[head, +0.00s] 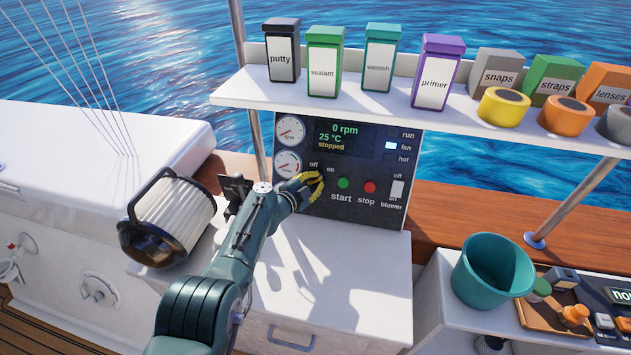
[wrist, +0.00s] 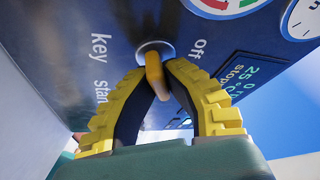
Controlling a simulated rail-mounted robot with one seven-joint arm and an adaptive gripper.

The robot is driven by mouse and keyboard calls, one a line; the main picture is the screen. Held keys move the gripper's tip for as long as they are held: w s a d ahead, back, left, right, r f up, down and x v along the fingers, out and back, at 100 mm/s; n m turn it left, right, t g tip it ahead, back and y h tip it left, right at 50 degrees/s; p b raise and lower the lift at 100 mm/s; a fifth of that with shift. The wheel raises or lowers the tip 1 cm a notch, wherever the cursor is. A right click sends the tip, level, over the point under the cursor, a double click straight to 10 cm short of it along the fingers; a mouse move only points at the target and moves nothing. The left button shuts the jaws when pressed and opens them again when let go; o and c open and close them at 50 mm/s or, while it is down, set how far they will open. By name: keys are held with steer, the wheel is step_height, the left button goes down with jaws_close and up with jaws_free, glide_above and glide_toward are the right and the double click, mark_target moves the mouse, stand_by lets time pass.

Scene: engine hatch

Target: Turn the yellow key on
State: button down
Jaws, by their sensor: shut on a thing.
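The yellow key (wrist: 156,76) sits in a round metal lock on the dark engine panel (head: 360,210). In the wrist view it stands between my two yellow ridged fingers, and my gripper (wrist: 160,92) is shut on it. In the head view my gripper (head: 317,184) is at the panel's left part, just below the "off" and "on" labels, and it hides the key there. The wrist view shows the "off" label beside the lock; I cannot tell exactly which mark the key points to. The display (head: 343,136) reads 0 rpm, 25 °C and stopped.
A green start button (head: 344,183), a red stop button (head: 370,187) and a blower switch (head: 397,189) lie right of my gripper. A shelf (head: 440,112) with containers overhangs the panel. A ribbed filter (head: 172,216) lies left of my arm. A teal bucket (head: 490,275) stands right.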

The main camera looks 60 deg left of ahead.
steer(key=shift+f, duration=0.2)
steer(key=c, duration=1.1)
jaws_free()
steer(key=shift+r, duration=0.1)
steer(key=shift+r, duration=0.15)
step_height(320, 180, up, 10)
steer(key=shift+f, duration=0.15)
